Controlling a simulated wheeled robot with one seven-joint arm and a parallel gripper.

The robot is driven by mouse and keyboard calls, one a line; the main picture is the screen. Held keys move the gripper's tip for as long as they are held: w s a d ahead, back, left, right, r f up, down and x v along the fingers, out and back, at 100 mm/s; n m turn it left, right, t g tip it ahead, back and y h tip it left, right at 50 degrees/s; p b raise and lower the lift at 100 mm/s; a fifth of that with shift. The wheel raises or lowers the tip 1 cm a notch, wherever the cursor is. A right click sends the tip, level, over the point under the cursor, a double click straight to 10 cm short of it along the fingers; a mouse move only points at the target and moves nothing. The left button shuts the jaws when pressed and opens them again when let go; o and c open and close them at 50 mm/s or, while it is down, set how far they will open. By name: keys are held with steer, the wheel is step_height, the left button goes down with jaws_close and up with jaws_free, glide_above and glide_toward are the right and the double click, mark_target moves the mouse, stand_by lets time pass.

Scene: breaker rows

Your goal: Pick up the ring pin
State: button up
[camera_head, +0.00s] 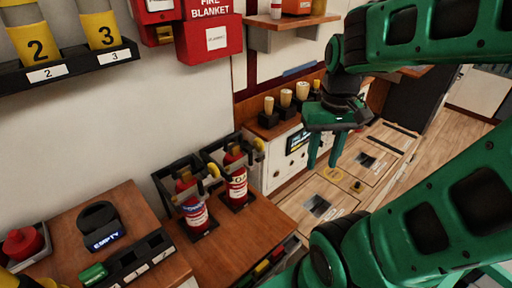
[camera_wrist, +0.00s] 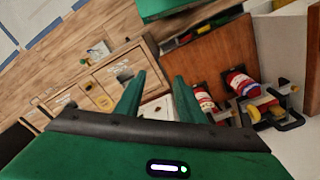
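I cannot single out the ring pin for sure. Two red fire extinguishers stand in black brackets on the brown bench: the left one (camera_head: 191,206) and the right one (camera_head: 236,182). Each has a small yellow ring-like part by its head, one at left (camera_head: 214,171) and one at right (camera_head: 259,146). In the wrist view the extinguishers lie to the right, the nearer one (camera_wrist: 204,100) and another (camera_wrist: 240,82). My gripper (camera_head: 323,164) is open and empty, fingers pointing down, to the right of the extinguishers and apart from them. Its fingers also show in the wrist view (camera_wrist: 158,76).
A numbered black tray (camera_head: 137,262) and a dark device reading EMPTY (camera_head: 103,232) sit on the left bench. A red fire-blanket box (camera_head: 210,40) hangs on the wall. A low counter with wooden-topped handles (camera_head: 286,98) stands behind my gripper. Wooden floor (camera_head: 465,130) lies at right.

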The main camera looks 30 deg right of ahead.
steer(key=w+r+n, duration=0.2)
steer(key=w+n, duration=0.2)
steer(key=w, duration=0.9)
steer(key=n+t, duration=0.1)
steer(key=n, duration=0.2)
glide_toward(259, 139)
steer(key=shift+s+f, duration=0.1)
steer(key=shift+f, duration=0.15)
steer(key=f, duration=0.4)
steer(key=shift+w+a+f, duration=0.1)
steer(key=shift+w+f, duration=0.1)
steer(key=shift+w, duration=0.15)
steer(key=shift+w+f, duration=0.15)
steer(key=shift+f, duration=1.25)
steer(key=shift+w+f, duration=0.1)
steer(key=shift+f, duration=1.3)
jaws_close()
